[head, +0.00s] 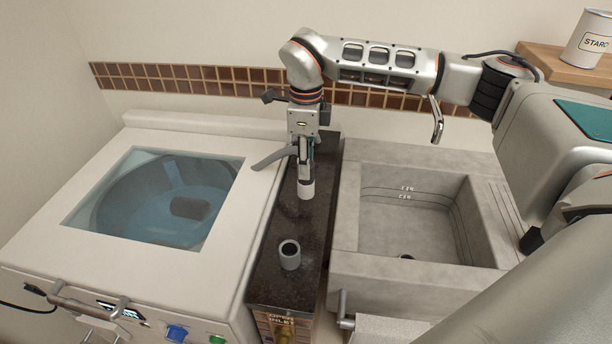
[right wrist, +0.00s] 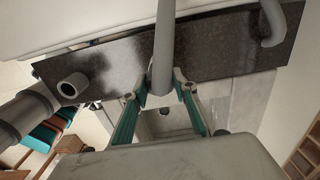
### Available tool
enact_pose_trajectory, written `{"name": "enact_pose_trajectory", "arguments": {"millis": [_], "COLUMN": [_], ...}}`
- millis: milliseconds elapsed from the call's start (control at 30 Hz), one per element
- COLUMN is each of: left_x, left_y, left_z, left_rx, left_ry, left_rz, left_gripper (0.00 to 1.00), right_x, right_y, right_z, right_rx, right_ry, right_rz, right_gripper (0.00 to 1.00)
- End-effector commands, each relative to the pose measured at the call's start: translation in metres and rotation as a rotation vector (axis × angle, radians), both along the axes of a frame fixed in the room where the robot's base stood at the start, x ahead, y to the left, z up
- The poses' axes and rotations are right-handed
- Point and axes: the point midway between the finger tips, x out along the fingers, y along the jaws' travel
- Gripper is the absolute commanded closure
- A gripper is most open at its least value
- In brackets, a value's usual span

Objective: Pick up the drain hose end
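The grey drain hose end (head: 306,189) points down under my right gripper (head: 304,160), over the back half of the dark counter strip. In the right wrist view the grey hose (right wrist: 164,45) runs from the top down between the two teal fingers of my right gripper (right wrist: 161,86). The fingertips are close against it on both sides, and the gripper looks shut on it. A grey hose section (head: 272,158) also shows left of the gripper, over the washer's edge. Whether the end touches the counter is hard to tell. My left gripper is not in view.
A short, open grey standpipe (head: 290,256) rises from the front of the dark counter strip (head: 262,290). A washer (head: 110,180) with a glass lid is on the left, a stone sink (head: 347,220) on the right. A faucet (head: 437,125) sits behind the sink. In the right wrist view a curved grey pipe (right wrist: 272,25) shows at the right.

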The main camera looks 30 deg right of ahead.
Motion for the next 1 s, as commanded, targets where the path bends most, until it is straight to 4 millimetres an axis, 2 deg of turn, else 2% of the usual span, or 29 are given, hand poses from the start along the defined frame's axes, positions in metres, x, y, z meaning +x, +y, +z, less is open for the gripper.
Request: {"name": "enact_pose_trajectory", "arguments": {"millis": [33,67,100,267,1000], "left_x": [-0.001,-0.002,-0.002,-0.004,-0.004], "left_y": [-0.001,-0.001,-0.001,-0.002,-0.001], "left_z": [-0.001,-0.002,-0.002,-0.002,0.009], "left_rx": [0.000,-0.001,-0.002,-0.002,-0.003], "left_ry": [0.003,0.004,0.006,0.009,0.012], "left_rz": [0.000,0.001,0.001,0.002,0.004], "left_gripper": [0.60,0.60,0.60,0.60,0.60], "right_x": [0.000,0.000,0.000,0.000,0.000], "right_y": [0.000,0.000,0.000,0.000,0.000], "right_z": [0.000,0.000,0.000,0.002,0.035], "right_rx": [0.000,0.000,0.000,0.000,0.000], "right_ry": [0.000,0.000,0.000,-0.001,-0.001], "right_rz": [0.000,0.000,0.000,0.000,0.001], "right_gripper": [0.90,0.98,1.00,1.00,1.00]}}
